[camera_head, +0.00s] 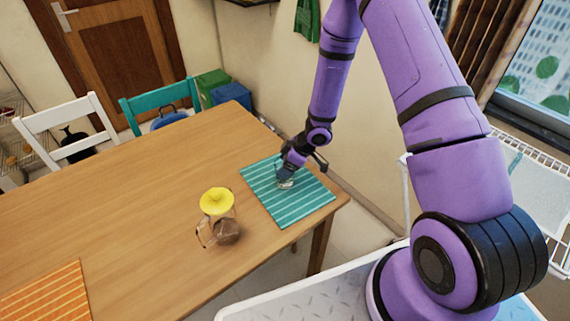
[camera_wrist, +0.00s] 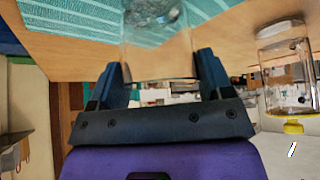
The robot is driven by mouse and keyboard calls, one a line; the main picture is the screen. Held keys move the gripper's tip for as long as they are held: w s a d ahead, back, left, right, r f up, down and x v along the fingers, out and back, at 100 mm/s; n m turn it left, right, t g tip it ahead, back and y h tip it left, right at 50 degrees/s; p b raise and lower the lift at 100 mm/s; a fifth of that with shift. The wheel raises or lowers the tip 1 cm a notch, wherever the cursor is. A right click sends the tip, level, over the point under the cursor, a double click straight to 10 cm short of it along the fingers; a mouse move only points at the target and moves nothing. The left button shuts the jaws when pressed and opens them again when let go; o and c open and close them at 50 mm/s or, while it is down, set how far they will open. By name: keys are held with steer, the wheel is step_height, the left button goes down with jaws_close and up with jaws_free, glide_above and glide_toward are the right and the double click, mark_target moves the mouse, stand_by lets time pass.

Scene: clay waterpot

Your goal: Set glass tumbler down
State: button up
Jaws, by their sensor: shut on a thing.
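The clear glass tumbler (camera_head: 285,184) is at the teal striped placemat (camera_head: 262,207), near the table's right end. My gripper (camera_head: 288,174) is above the mat, shut on the tumbler and pointing down. In the wrist view the tumbler (camera_wrist: 157,50) is between the two dark fingers, and the teal mat (camera_wrist: 75,20) lies beyond its far end. The tumbler looks upright and very close to the mat. I cannot tell whether its base touches the mat. My gripper hides part of the glass in the head view.
An orange striped placemat (camera_head: 45,293) lies at the front left. The table (camera_head: 125,190) between is clear. Chairs stand behind.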

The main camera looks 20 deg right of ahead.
steer(key=o, duration=1.4)
steer(key=s+d+r+m+t+h, duration=0.1)
steer(key=s+d+r+m+h, duration=0.2)
steer(key=r, duration=0.9)
steer(key=s+d+r+m+t+h, duration=0.15)
steer(key=d+r, duration=0.35)
steer(key=r, duration=0.7)
steer(key=s+d+r+m+t+h, duration=0.25)
steer(key=d+r, duration=0.25)
steer(key=r, duration=0.7)
steer(key=s+a+r+m+g, duration=0.1)
steer(key=s+a+r+m, duration=0.1)
steer(key=s, duration=0.6)
steer(key=s+a+r+m+g, duration=0.1)
steer(key=s+a+r, duration=0.1)
steer(key=s+r, duration=0.3)
steer(key=s+a+r+m+y, duration=0.1)
steer(key=s+a+r+m, duration=0.1)
steer(key=s, duration=0.9)
steer(key=shift+s+r+m+g, duration=0.3)
steer(key=shift+r+g, duration=0.1)
steer(key=shift+r, duration=0.35)
steer(key=shift+w, duration=0.1)
